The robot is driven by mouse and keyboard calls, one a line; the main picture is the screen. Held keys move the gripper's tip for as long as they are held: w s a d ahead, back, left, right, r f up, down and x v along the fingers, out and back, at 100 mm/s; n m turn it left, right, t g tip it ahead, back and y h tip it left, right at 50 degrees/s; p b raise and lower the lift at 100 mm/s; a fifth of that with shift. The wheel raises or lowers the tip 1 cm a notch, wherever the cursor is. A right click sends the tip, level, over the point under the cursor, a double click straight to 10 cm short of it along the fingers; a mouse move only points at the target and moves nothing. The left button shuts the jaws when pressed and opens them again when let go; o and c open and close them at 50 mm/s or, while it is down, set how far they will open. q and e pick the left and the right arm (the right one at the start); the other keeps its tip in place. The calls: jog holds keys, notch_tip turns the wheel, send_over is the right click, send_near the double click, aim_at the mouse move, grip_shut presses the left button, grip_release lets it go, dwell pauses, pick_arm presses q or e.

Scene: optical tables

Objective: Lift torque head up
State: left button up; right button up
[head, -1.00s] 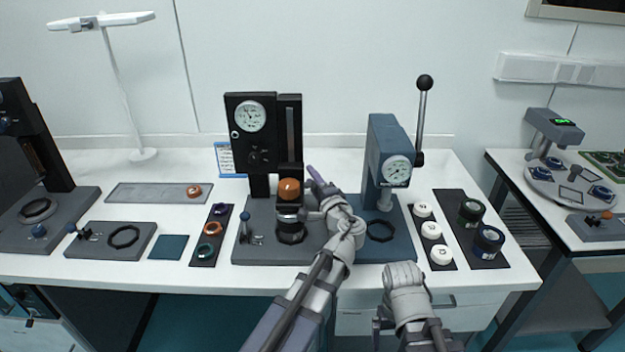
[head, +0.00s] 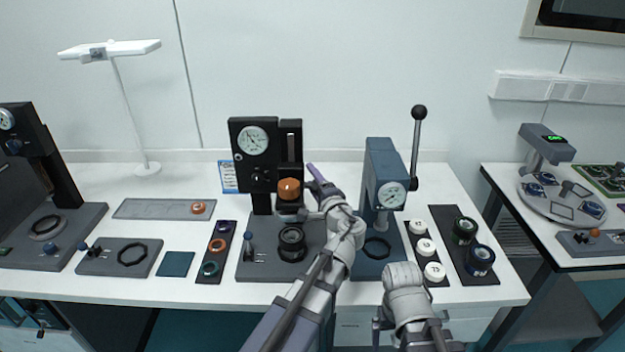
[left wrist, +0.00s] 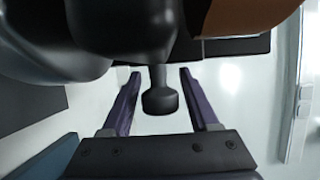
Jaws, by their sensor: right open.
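The torque head (head: 290,209) is a dark block with an orange knob (head: 288,187) on top, on a black column stand (head: 253,160) with a dial gauge. It stands clear above a black ringed cylinder (head: 291,245) on the grey base (head: 262,268). My left gripper (head: 312,180) is at the right side of the head. In the left wrist view, its purple fingers (left wrist: 158,90) stand on either side of a black stemmed knob (left wrist: 160,100), with gaps showing; it looks open. My right gripper (head: 383,328) is open and empty at the table's front edge.
A blue lever press (head: 380,165) stands close right of my left arm. White caps (head: 425,247) and dark jars (head: 481,260) lie further right. Coloured rings (head: 217,245) lie on a black strip at the left. The back of the white table is mostly clear.

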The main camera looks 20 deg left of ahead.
pick_arm(q)
jog(key=shift+o, duration=0.6)
jog(key=v, duration=0.7)
jog(key=shift+s+d, duration=0.3)
